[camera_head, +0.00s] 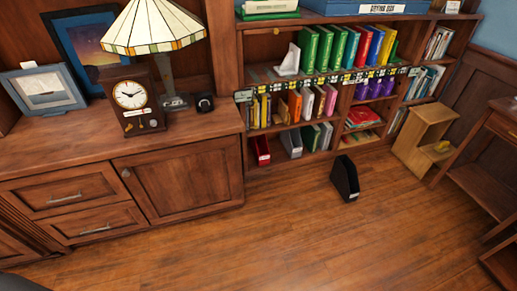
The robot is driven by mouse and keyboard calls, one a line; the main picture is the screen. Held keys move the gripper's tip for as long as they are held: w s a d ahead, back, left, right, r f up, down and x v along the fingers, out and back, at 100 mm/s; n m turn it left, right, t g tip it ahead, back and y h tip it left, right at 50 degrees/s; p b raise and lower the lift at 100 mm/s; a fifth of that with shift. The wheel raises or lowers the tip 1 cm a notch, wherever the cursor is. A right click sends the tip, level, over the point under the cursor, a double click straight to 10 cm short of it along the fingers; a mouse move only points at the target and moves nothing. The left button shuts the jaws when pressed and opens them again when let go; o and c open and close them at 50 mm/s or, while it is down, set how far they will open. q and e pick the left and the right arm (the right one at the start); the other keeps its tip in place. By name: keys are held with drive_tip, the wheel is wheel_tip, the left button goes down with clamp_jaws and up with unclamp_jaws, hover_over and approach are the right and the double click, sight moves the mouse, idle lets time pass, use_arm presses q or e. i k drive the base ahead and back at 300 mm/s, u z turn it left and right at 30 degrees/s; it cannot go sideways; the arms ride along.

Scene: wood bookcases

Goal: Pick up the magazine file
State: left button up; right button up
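A black magazine file (345,178) stands on the wood floor in front of the bookcase, right of the picture's middle. It has a slanted top edge and a small pale label low on its front. Nothing touches it from above. A white, slanted shape (289,61) that may be another file or a bookend stands on an upper shelf. Neither of my grippers is in view.
The bookcase (237,85) behind holds several coloured books and binders. A wood cabinet (180,185) with a clock (131,96) and a lamp (155,28) stands left. A wood step stool (424,138) and table (480,165) stand right. The front floor is clear.

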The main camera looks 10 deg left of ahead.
sight(258, 144)
drive_tip(key=z, duration=0.5)
drive_tip(key=i, duration=0.65)
drive_tip(key=z, duration=0.55)
drive_tip(key=i, duration=1.65)
drive_tip(key=u, duration=0.85)
